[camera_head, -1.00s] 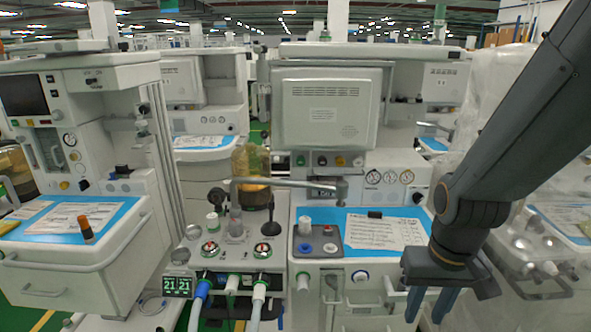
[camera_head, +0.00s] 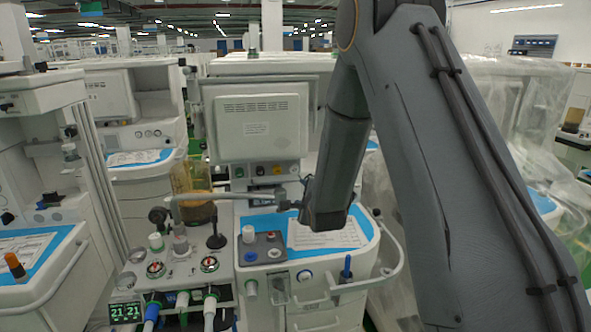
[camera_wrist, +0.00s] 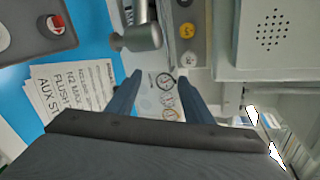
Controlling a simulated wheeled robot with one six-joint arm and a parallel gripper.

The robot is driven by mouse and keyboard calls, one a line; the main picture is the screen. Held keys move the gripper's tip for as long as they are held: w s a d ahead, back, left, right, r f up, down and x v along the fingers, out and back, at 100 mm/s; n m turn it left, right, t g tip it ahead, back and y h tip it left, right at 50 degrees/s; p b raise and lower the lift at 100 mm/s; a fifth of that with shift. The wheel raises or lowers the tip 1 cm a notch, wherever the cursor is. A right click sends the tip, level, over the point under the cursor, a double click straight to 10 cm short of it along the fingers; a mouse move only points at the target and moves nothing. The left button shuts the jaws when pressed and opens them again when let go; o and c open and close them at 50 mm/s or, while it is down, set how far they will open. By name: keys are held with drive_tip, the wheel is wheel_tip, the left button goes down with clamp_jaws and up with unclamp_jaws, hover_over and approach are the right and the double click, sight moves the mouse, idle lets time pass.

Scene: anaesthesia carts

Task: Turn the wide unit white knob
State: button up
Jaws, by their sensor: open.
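The wide central unit carries a small grey panel (camera_head: 262,246) with a white knob (camera_head: 248,234), a blue knob (camera_head: 251,257) and a red button (camera_head: 271,237). The red button (camera_wrist: 55,24) and part of the grey panel (camera_wrist: 22,22) show at upper left, away from the fingers. In the head view, my wrist hides most of the gripper.
A metal bar (camera_head: 235,196) crosses above the unit, its end (camera_wrist: 140,37) close beside my fingers in the wrist view. A printed sheet (camera_head: 325,236) lies on the blue top. A white monitor housing (camera_head: 258,120) stands behind. Plastic-wrapped equipment (camera_head: 500,110) is at right.

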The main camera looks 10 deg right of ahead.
sight(295, 171)
drive_tip(key=shift+w+r+m+t+p, duration=0.5)
drive_tip(key=shift+w+m, duration=0.45)
drive_tip(key=shift+w, duration=0.9)
drive_tip(key=shift+w+r+m+t+p, duration=0.35)
drive_tip(key=shift+w+m+t+p, duration=0.45)
drive_tip(key=shift+w, duration=1.05)
drive_tip(key=shift+w+r+m+t+p, duration=0.45)
drive_tip(key=shift+w+m, duration=0.6)
drive_tip(key=shift+w, duration=0.8)
drive_tip(key=c, duration=1.1)
drive_tip(key=shift+n+b, duration=0.4)
